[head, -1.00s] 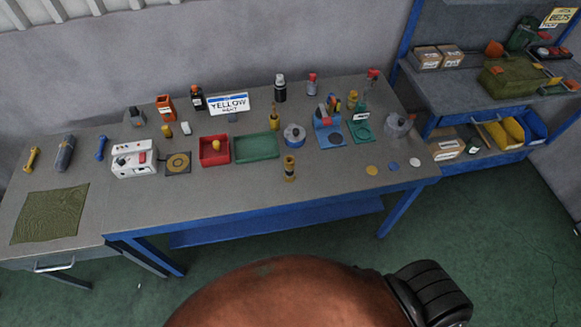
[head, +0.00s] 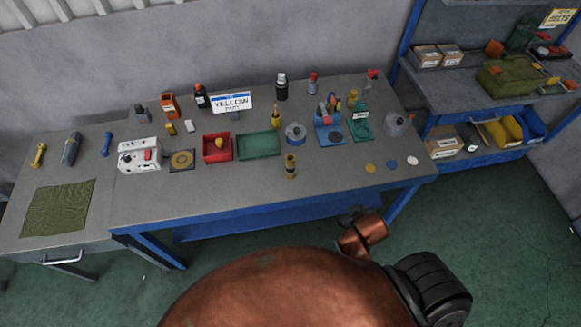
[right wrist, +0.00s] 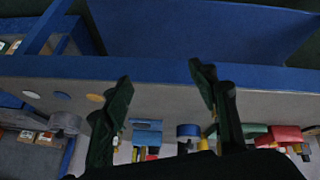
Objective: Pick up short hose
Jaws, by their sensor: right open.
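I cannot tell for certain which object is the short hose. A brass-coloured upright cylinder (head: 290,167) stands near the front of the long bench, and a grey-blue cylinder (head: 71,149) lies on the left bench. My right gripper (right wrist: 162,85) is open and empty in the right wrist view, with its dark fingers spread and the bench's blue front edge behind them. In the head view, a copper-coloured part of my right arm shows below the bench front; the fingers are not clear there. My left gripper is not in view.
The long bench (head: 225,190) carries a red tray (head: 207,157), a green tray (head: 268,155), a white box (head: 128,165), a blue holder (head: 323,141) and several small discs near its right front. A green mat (head: 57,208) lies left. Shelves (head: 466,92) stand right. The bench's front strip is mostly clear.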

